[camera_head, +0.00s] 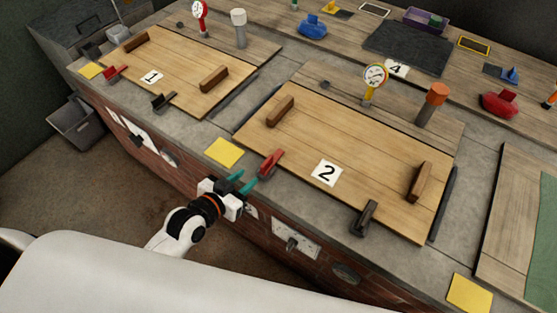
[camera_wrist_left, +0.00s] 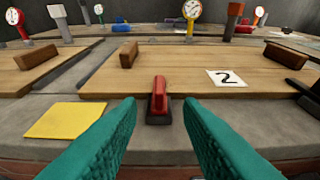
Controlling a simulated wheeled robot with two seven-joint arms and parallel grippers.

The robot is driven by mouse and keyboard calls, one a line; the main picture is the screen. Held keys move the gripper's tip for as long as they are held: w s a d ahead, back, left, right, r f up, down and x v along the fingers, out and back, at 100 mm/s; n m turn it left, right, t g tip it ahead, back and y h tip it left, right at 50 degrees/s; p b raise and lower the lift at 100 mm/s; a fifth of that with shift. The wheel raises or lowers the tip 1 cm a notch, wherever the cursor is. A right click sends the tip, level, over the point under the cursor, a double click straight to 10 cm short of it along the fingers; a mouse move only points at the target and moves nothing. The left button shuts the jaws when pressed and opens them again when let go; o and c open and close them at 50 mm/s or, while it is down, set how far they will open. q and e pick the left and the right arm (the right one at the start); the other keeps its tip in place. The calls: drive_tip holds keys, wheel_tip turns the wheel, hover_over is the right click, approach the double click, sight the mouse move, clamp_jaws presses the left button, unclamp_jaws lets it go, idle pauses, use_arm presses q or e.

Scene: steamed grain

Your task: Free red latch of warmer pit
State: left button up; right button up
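A red latch (camera_head: 270,163) sits at the front edge of the wooden lid marked 2 (camera_head: 340,140). In the left wrist view the red latch (camera_wrist_left: 160,98) stands upright on a dark base, straight ahead and centred between the fingers. My left gripper (camera_head: 243,182) is open, its teal fingers apart and pointing at the latch from the front, with nothing between them. The fingertips look short of the latch. Another red latch (camera_head: 114,74) is at the lid marked 1 (camera_head: 165,66). My right gripper is not in view.
A black latch (camera_head: 365,218) is on the front edge of lid 2, right of the red one. Yellow pads (camera_head: 224,153) and (camera_head: 469,293) lie on the stone counter. Wooden handles (camera_head: 281,110) and (camera_head: 420,181) rise from lid 2. A gauge (camera_head: 375,78) stands behind.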

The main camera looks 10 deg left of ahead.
sight(262, 166)
use_arm(q)
drive_tip(key=x, duration=1.1)
drive_tip(key=shift+f+b, duration=0.1)
drive_tip(key=shift+b, duration=0.3)
drive_tip(key=shift+c, duration=0.2)
clamp_jaws()
